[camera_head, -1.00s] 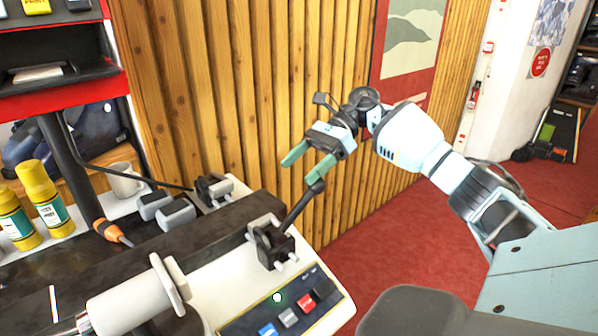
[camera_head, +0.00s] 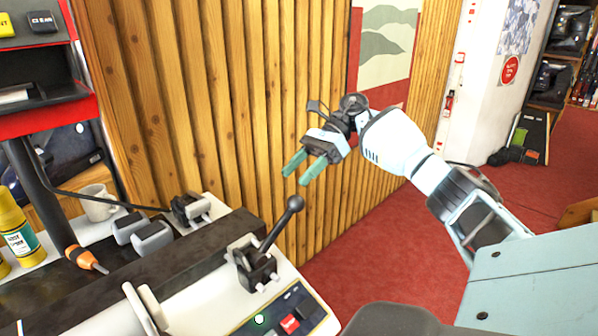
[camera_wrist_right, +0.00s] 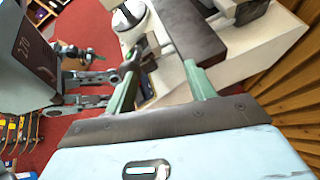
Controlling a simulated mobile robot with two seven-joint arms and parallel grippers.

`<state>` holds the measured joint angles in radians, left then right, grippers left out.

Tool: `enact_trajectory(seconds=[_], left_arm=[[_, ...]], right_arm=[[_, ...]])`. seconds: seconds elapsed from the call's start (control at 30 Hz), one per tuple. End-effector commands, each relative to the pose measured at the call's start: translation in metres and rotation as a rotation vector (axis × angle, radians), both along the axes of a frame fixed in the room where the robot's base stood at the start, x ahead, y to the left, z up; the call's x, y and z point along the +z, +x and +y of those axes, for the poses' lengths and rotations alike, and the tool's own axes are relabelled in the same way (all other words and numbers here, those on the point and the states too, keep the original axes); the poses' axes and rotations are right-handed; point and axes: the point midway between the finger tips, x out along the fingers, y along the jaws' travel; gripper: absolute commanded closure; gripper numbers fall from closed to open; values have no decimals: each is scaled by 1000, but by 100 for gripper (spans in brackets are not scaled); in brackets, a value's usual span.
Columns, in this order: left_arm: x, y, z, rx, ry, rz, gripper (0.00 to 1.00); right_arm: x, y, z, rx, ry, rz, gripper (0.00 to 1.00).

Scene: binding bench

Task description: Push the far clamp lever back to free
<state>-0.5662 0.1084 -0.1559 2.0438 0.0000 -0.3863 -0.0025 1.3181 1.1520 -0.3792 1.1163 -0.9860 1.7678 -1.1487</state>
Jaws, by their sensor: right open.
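A black clamp lever (camera_head: 283,222) with a ball knob stands up from its clamp base (camera_head: 256,264) near the right end of the bench, tilted to the right in the head view. My right gripper (camera_head: 305,174) is open, its green fingers just above the knob and slightly to its right, with a small gap showing in the picture. I cannot tell the gap in depth. Another clamp (camera_head: 192,207) sits further back on the bench. In the right wrist view the open right gripper (camera_wrist_right: 160,88) faces the machine, with nothing clearly between its fingers.
A long dark bar (camera_head: 140,262) runs along the bench. A control panel with a red button (camera_head: 291,323) is in front of the lever. A slatted wood wall (camera_head: 200,100) stands close behind. An orange-handled tool (camera_head: 84,258) and a white mug (camera_head: 97,203) are at left.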

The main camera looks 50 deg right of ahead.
Motion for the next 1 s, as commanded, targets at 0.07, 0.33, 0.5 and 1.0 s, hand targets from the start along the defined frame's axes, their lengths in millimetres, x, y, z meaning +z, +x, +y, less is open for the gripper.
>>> enact_trajectory(seconds=[0.07, 0.33, 0.5, 1.0], left_arm=[[0, -3, 0, 0, 0, 5, 100], [-2, -6, 0, 0, 0, 11, 100], [-2, -6, 0, -1, 0, 10, 100], [-2, 0, 0, -1, 1, 0, 100]], right_arm=[[0, 0, 0, 0, 1, -1, 45], [0, 0, 1, 1, 1, -1, 45], [2, 0, -2, -1, 1, -2, 45], [35, -11, -55, -3, 2, -3, 45]])
